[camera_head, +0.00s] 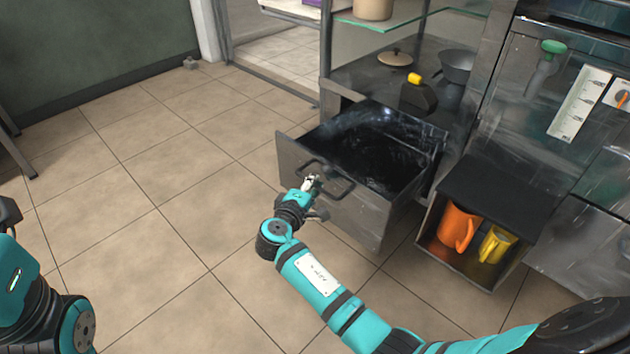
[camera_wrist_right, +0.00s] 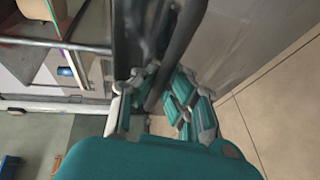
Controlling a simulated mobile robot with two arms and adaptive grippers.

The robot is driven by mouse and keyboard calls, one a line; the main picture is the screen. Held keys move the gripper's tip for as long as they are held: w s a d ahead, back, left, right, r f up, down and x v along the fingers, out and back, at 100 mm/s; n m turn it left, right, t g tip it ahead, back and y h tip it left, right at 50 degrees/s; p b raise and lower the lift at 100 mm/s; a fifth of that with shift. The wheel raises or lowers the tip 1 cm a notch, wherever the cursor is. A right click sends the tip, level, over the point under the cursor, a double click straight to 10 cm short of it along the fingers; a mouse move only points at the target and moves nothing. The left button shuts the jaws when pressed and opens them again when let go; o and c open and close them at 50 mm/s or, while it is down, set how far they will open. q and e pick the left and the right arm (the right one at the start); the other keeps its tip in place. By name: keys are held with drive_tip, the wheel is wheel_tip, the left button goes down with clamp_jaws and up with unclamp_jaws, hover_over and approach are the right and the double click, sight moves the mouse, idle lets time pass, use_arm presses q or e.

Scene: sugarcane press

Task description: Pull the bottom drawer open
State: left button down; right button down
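The metal drawer (camera_head: 335,203) is pulled well out of the cabinet in the head view, and its dark inside looks empty. A dark bar handle (camera_head: 343,186) is on its front; the bar also shows in the wrist view (camera_wrist_right: 183,35). My right gripper (camera_head: 312,184) is at the left part of this handle. In the wrist view its fingers (camera_wrist_right: 163,88) lie on both sides of the bar and appear closed on it. My left arm shows at the lower left edge, but its fingers cannot be seen.
Right of the drawer, an open compartment (camera_head: 510,262) holds an orange mug (camera_head: 457,228) and a yellow mug (camera_head: 494,245). The tiled floor (camera_head: 150,190) left of the drawer is clear.

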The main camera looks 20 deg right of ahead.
drive_tip(key=shift+r, duration=0.1)
drive_tip(key=c, duration=1.4)
unclamp_jaws()
drive_tip(key=v, duration=1.2)
